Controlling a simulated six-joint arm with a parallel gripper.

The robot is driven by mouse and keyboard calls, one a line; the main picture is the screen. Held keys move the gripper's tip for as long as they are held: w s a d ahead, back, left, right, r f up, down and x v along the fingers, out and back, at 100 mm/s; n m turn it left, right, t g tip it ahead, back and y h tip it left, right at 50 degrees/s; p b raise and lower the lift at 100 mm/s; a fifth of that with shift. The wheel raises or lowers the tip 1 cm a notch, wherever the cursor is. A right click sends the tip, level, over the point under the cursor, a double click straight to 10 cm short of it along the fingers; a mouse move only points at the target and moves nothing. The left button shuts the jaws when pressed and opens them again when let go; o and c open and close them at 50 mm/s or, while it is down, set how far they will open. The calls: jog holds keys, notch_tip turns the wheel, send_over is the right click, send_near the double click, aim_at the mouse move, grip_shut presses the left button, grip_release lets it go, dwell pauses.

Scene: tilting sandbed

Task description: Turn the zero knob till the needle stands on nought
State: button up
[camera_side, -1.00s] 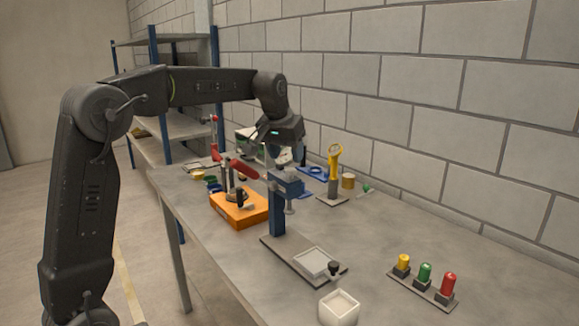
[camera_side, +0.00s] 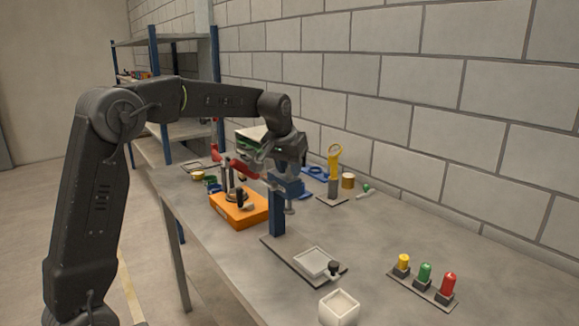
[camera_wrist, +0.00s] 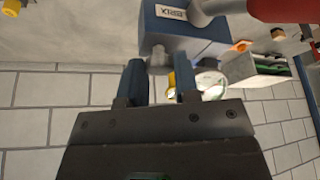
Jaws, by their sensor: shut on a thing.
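My gripper (camera_wrist: 160,80) has its two blue fingers on either side of a small grey knob (camera_wrist: 158,58) and is shut on it. The knob is at the underside of a blue head (camera_wrist: 170,32) with a white label. In the side view, the blue head (camera_side: 287,187) sits on a blue post (camera_side: 277,215), with my wrist just above it; my fingertips are hidden there. A pale round disc (camera_wrist: 210,80) shows beyond the right finger. I cannot make out a needle or a nought mark in either view.
A red handle (camera_side: 247,166) and an orange box (camera_side: 238,208) are left of the post. A pale square tray (camera_side: 318,262) and a white cup (camera_side: 339,308) are in front. Three coloured lamps (camera_side: 425,273) stand right. Much of the tabletop between is clear.

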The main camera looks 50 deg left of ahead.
jog(key=c, duration=0.3)
jog(key=shift+m+h, duration=0.4)
jog(key=shift+m, duration=0.6)
jog(key=shift+c, duration=0.2)
jog(key=o, duration=0.9)
jog(key=v, duration=1.4)
jog(key=shift+s, duration=0.1)
